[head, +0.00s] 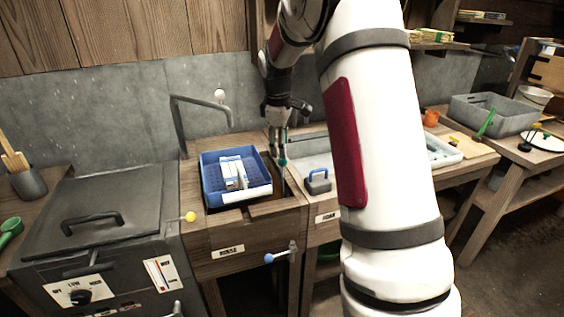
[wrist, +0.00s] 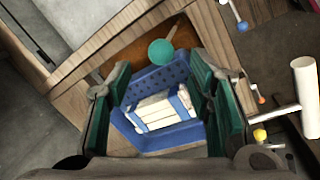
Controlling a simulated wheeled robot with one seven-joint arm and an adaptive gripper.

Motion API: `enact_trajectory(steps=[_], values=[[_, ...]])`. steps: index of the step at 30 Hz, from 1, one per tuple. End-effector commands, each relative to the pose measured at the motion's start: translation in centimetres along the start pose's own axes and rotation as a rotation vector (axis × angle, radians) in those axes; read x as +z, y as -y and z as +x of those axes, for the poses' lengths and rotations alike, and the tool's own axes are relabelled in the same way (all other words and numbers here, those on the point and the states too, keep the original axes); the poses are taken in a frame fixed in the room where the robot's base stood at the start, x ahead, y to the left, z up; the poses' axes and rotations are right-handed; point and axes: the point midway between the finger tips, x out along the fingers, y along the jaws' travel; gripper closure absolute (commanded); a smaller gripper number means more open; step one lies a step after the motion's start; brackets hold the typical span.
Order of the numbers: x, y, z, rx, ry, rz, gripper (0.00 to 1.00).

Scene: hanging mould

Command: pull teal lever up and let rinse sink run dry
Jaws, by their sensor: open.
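The teal lever's round knob (wrist: 160,52) shows in the wrist view, between and just beyond my finger ends. In the head view a small teal spot (head: 282,162) shows just below my gripper (head: 278,148), at the sink's right side. My gripper (wrist: 162,75) is open, with dark green finger pads apart and nothing between them. The wooden rinse sink (head: 236,222) carries a RINSE label. A blue perforated basket (head: 207,190) with white blocks sits in it. The basket also shows in the wrist view (wrist: 165,78). The water level cannot be told.
A grey tap (head: 180,125) rises behind the sink at left. A blue-knobbed handle (head: 270,258) and a yellow knob (head: 190,217) stick out in front. A dark lidded heater (head: 100,210) stands left. A grey-handled tool (head: 318,183) lies right, by the FOAM-side basin.

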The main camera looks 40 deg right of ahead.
Motion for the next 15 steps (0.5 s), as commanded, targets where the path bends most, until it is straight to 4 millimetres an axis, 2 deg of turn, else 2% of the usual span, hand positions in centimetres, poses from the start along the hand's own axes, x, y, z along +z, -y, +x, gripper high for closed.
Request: enact_trajectory(steps=[1, 6, 9, 15], values=[[0.1, 0.1, 1.2, -0.004, 0.003, 0.000, 0.53], [0.1, 0.0, 4.2, -0.002, 0.002, 0.001, 0.53], [0.1, 0.0, 5.7, -0.002, 0.002, 0.001, 0.53], [0.0, 0.0, 7.2, 0.000, 0.001, 0.001, 0.53]])
